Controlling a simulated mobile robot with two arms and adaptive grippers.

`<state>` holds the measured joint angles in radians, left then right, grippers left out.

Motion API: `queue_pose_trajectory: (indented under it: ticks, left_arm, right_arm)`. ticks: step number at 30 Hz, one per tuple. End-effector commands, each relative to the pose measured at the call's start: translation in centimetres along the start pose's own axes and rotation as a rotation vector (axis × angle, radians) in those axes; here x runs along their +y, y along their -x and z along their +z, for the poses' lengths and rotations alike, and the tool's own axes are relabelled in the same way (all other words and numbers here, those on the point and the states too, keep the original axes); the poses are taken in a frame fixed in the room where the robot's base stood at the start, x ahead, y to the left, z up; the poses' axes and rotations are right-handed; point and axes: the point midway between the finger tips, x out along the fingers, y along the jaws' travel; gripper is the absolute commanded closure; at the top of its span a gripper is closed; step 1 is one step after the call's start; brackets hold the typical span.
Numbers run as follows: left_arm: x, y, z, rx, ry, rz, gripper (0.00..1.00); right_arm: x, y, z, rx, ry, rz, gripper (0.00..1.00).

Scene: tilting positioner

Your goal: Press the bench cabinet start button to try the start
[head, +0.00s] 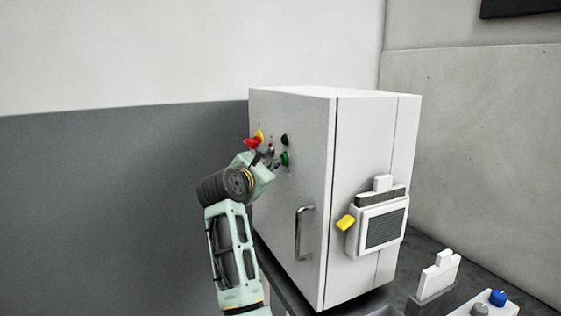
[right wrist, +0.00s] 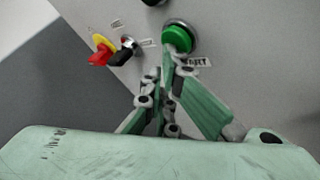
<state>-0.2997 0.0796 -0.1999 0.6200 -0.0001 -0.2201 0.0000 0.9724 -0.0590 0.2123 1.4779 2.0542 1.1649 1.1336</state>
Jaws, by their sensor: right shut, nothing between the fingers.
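The bench cabinet (head: 295,190) is a white box standing on a dark bench in the head view. Its green button (head: 286,158) is on the upper front face. In the right wrist view the green button (right wrist: 177,39) has a metal ring and a partly hidden label below it. My right gripper (head: 277,161) is shut and empty, right in front of the green button. In the right wrist view the fingertips (right wrist: 173,58) lie at the button's lower edge; I cannot tell whether they touch it. My left gripper is not in view.
A red and yellow switch (right wrist: 101,51) and a black selector (right wrist: 127,47) sit left of the green button. A black round fitting (head: 285,139) is above it. A door handle (head: 303,232) is lower down. A panel unit with a yellow part (head: 346,222) projects from the cabinet's right side.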

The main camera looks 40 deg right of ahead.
Motion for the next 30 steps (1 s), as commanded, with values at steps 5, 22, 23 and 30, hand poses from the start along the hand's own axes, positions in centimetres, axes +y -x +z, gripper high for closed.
queue_pose_trajectory:
  ticks: [5, 22, 23, 30]
  left_arm:
    - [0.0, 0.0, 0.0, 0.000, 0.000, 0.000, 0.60]
    - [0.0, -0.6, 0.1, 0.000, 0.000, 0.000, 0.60]
    - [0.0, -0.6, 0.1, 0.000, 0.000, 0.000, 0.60]
    - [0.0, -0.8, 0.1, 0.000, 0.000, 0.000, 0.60]
  right_arm:
    - [0.0, 0.0, 0.1, -0.002, 0.000, -0.001, 1.00]
    - [0.8, 1.2, -0.8, -0.001, 0.000, -0.001, 1.00]
    - [0.8, 1.2, -0.8, -0.001, 0.000, -0.001, 1.00]
    - [1.2, 1.8, -1.4, 0.002, 0.001, 0.000, 1.00]
